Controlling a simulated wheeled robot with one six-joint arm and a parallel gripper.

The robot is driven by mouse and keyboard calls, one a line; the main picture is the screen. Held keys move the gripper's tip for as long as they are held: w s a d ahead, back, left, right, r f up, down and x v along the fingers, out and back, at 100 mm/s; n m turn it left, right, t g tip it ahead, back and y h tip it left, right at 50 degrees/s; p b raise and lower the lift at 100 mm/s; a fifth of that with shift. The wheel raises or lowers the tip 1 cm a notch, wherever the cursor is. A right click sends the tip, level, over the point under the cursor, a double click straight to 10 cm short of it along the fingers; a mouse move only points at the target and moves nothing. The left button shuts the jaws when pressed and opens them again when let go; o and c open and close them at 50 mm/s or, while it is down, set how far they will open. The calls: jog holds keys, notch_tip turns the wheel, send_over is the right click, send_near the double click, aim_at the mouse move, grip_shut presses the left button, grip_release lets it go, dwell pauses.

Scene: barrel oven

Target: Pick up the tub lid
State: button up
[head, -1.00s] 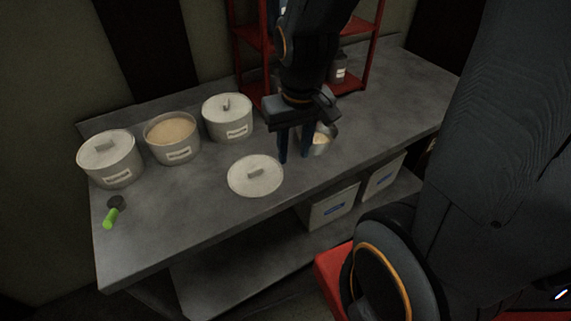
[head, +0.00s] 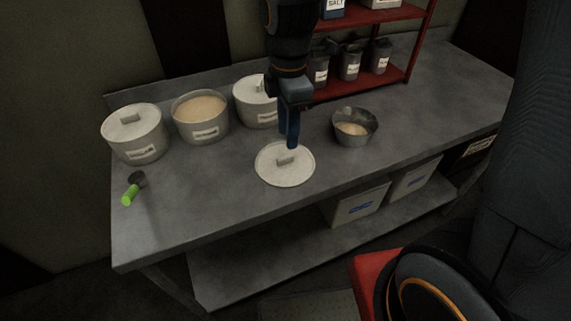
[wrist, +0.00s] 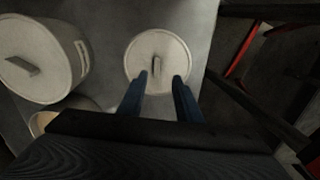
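The tub lid (head: 270,171) is a round, pale disc with a small block handle (head: 285,159). It lies flat on the grey worktop, in front of the tubs. My gripper (head: 291,142) points down just above and behind the lid's handle in the head view. In the wrist view the lid (wrist: 143,65) lies beyond the fingertips, and my gripper (wrist: 161,78) has its two blue fingers apart with nothing between them. The open tub (head: 202,122) holds a pale tan content. Lidded tubs stand on either side of it, one at left (head: 135,139) and one at right (head: 252,106), partly hidden by my arm.
A metal bowl (head: 354,131) with pale content stands right of the lid. A green-handled scoop (head: 131,193) lies at the left. A red rack (head: 402,73) with several tins stands behind. The worktop (head: 215,200) is clear in front and to the left of the lid.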

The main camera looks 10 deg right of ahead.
aim_at(285, 157)
jog(key=shift+w+a+f+n, duration=0.1)
jog(key=shift+a+n, duration=0.1)
jog(key=shift+n, duration=0.1)
jog(key=shift+f, duration=0.25)
jog(key=shift+w+a+f+p, duration=0.1)
jog(key=shift+f+p, duration=0.3)
jog(key=shift+f, duration=1.45)
jog(key=shift+w+f+p, duration=0.1)
jog(key=shift+f+p, duration=0.25)
jog(key=shift+f, duration=1.45)
grip_shut()
